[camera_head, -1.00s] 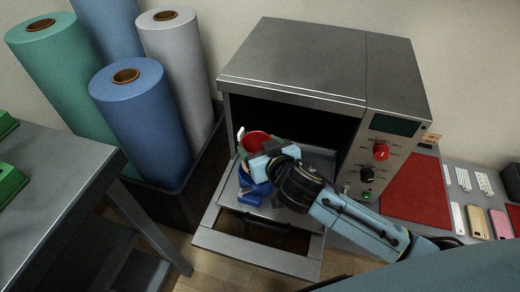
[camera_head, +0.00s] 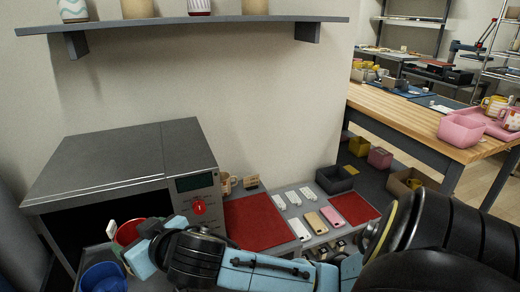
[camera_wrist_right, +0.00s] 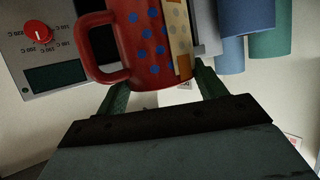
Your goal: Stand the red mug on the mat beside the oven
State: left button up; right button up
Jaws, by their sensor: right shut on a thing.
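The red mug (camera_head: 128,232) is at the front of the oven's open mouth. In the right wrist view the red mug (camera_wrist_right: 140,45) is large, with blue dots and its handle to the left. My right gripper (camera_head: 140,250) is shut on it; the fingers (camera_wrist_right: 160,90) reach up to the mug. The grey oven (camera_head: 120,165) stands at the left with a red knob on its panel. The red mat (camera_head: 262,224) lies right of the oven and its visible part is bare. My left gripper is not in view.
A blue mug (camera_head: 103,278) stands close below the red one. A tan mug (camera_head: 228,182) is behind the mat. Phones (camera_head: 331,216) and a second red mat (camera_head: 355,208) lie further right. A wall shelf (camera_head: 190,22) hangs above.

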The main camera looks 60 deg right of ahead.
aim_at(262, 229)
jog(key=z, duration=0.45)
jog(key=k, duration=1.05)
jog(key=z, duration=1.5)
jog(key=i, duration=1.2)
jog(key=u, duration=0.65)
jog(key=i, duration=0.8)
jog(key=u, duration=0.7)
